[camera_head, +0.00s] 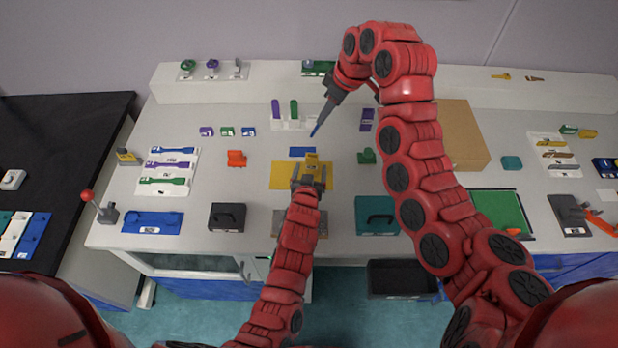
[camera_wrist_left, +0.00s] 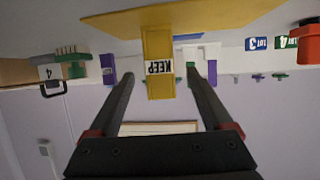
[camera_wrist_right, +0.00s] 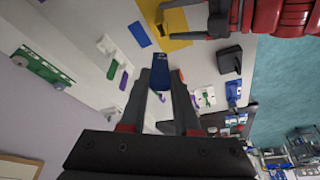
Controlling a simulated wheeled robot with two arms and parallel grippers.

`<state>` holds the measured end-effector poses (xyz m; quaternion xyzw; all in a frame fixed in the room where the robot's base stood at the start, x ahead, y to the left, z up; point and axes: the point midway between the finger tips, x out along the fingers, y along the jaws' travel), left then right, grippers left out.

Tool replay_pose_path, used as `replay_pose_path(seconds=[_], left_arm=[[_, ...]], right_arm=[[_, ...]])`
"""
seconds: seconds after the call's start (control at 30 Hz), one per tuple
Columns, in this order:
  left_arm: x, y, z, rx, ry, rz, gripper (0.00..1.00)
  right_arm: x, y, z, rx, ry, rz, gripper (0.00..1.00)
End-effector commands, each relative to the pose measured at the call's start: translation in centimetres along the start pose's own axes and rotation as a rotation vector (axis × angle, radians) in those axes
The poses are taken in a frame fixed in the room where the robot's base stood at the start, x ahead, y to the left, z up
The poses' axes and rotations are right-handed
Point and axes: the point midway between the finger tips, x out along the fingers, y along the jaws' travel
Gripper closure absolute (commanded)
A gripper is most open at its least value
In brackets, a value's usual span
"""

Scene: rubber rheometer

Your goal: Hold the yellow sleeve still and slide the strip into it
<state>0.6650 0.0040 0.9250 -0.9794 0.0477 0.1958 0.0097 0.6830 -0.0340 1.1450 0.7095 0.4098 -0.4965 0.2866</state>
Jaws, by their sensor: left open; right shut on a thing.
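The yellow sleeve (camera_head: 312,158) stands on a yellow mat (camera_head: 283,180) in the middle of the bench. My right gripper (camera_head: 328,103) is shut on a blue strip (camera_head: 316,129), which points down above the bench behind the sleeve. The strip (camera_wrist_right: 158,72) also shows between the fingers in the right wrist view. It is apart from the sleeve.
A flat blue piece (camera_head: 302,151) lies just behind the mat. A white rack with purple and green pieces (camera_head: 291,122) stands behind it. An orange block (camera_head: 236,158) is left, a green block (camera_head: 367,156) right. Black (camera_head: 227,217) and teal (camera_head: 376,216) cases stand in front.

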Motion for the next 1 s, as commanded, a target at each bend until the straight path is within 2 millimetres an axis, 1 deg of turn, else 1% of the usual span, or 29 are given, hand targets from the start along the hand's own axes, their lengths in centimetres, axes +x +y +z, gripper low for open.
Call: replay_pose_path(seconds=[0.1,0.2,0.5,0.53,0.67,0.7,0.77,0.8,0.87,0.9,1.0], left_arm=[[1.0,0.0,0.0,0.000,0.001,0.000,0.16],[1.4,0.0,0.0,0.000,0.001,0.001,0.16],[1.6,0.0,-0.1,0.000,0.002,0.001,0.16],[1.6,0.0,-0.1,0.000,0.002,0.001,0.18],[1.6,0.0,-0.1,0.000,0.002,0.001,0.41],[1.6,0.0,0.0,0.000,0.002,0.001,0.49],[1.6,0.0,-0.1,0.000,0.002,0.001,0.59],[1.6,0.0,-0.1,0.000,0.002,0.001,0.67],[1.6,0.0,-0.1,0.000,0.002,0.001,0.77],[1.6,0.0,-0.1,0.000,0.002,0.001,0.85],[1.6,0.0,0.0,0.000,0.002,0.001,1.00]], right_arm=[[0.0,0.0,0.0,0.000,0.000,0.000,1.00],[0.0,0.0,0.0,0.000,0.000,0.000,1.00],[0.0,0.0,0.0,0.000,0.000,0.000,1.00],[0.0,0.0,0.0,0.000,0.000,0.000,1.00],[0.0,0.0,0.0,0.000,0.000,0.000,1.00],[0.0,0.0,0.0,0.000,0.000,0.000,1.00],[0.0,0.0,0.0,0.000,0.000,0.000,1.00],[0.0,0.0,0.0,0.000,0.000,0.000,1.00],[0.0,0.0,0.0,0.000,0.000,0.000,1.00],[0.0,0.0,0.0,0.000,0.000,0.000,1.00],[0.0,0.0,0.0,0.000,0.000,0.000,1.00]])
